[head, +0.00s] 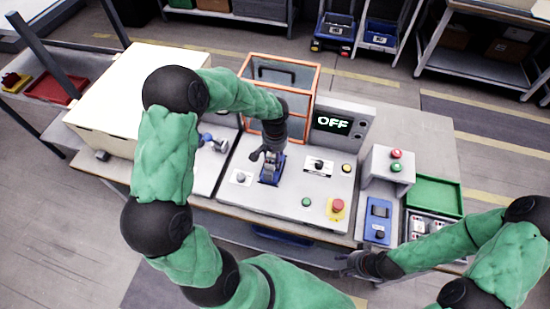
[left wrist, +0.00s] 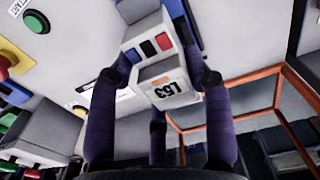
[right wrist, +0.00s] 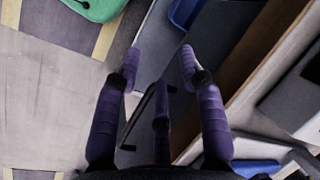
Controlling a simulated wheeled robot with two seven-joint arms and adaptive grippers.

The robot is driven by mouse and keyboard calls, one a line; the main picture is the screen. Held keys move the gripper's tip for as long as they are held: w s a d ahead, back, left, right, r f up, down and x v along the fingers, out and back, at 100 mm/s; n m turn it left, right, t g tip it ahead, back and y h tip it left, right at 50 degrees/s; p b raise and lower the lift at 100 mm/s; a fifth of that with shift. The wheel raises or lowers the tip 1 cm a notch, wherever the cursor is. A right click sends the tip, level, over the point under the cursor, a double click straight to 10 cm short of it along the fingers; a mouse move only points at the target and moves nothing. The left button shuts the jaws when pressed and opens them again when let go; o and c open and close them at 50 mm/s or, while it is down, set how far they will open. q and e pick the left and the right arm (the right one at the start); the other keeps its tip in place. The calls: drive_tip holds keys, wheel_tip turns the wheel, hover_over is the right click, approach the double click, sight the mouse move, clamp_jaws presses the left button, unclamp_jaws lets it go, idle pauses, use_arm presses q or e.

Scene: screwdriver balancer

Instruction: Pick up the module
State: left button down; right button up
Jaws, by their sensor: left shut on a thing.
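The module (left wrist: 165,84) is a grey-white block marked "L63" with a red and a dark patch, seen in the left wrist view. My left gripper (head: 270,158) is shut on it, with purple fingers on both sides of the block. In the head view the gripper points down over a blue holder (head: 271,170) on the grey test station, and the module is mostly hidden there. I cannot tell whether it still touches the holder. My right gripper (head: 350,264) is open and empty, low at the bench's front edge; its spread fingers also show in the right wrist view (right wrist: 160,62).
An orange-framed clear guard (head: 282,70) stands just behind my left gripper. An "OFF" display (head: 333,122) is at the back. A red button (head: 338,206), a grey button box (head: 388,168) and a green tray (head: 434,194) are to the right. A large cream box (head: 118,92) stands left.

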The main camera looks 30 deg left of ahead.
use_arm(q)
drive_tip(key=s+r, duration=0.3)
drive_tip(key=r, duration=0.1)
drive_tip(key=s+r+p, duration=0.1)
drive_tip(key=s+r, duration=0.1)
drive_tip(key=shift+s+d+r, duration=0.1)
drive_tip(key=shift+s+d, duration=0.2)
drive_tip(key=shift+d, duration=0.05)
drive_tip(key=s+d+r, duration=0.1)
drive_tip(key=s+r, duration=0.2)
drive_tip(key=s, duration=0.5)
drive_tip(key=shift+p, duration=0.4)
